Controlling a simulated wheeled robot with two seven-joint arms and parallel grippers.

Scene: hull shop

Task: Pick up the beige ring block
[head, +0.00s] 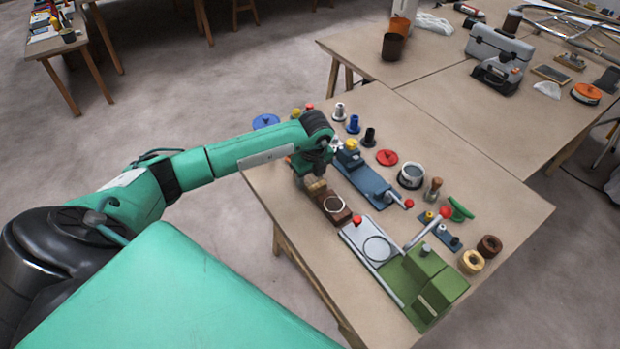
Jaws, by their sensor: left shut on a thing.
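My left gripper (313,178) points down over the left part of the near table. It is shut on a small tan block (316,187), mostly hidden by the jaws, so I cannot tell if it has a ring hole. The block is at the far end of a dark brown base (335,208) that has a pale ring on it; I cannot tell whether they touch. A beige ring-shaped block (472,261) with a dark hole lies at the table's right side, beside a brown ring-shaped block (489,246). It is well away from my gripper. My right gripper is not in view.
A blue vise-like tool (366,182) lies just right of my gripper. A grey and green fixture (425,280) with a red-knobbed lever stands at the front edge. Several small pegs and a red disc (387,157) line the back. The table's right end (520,210) is bare.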

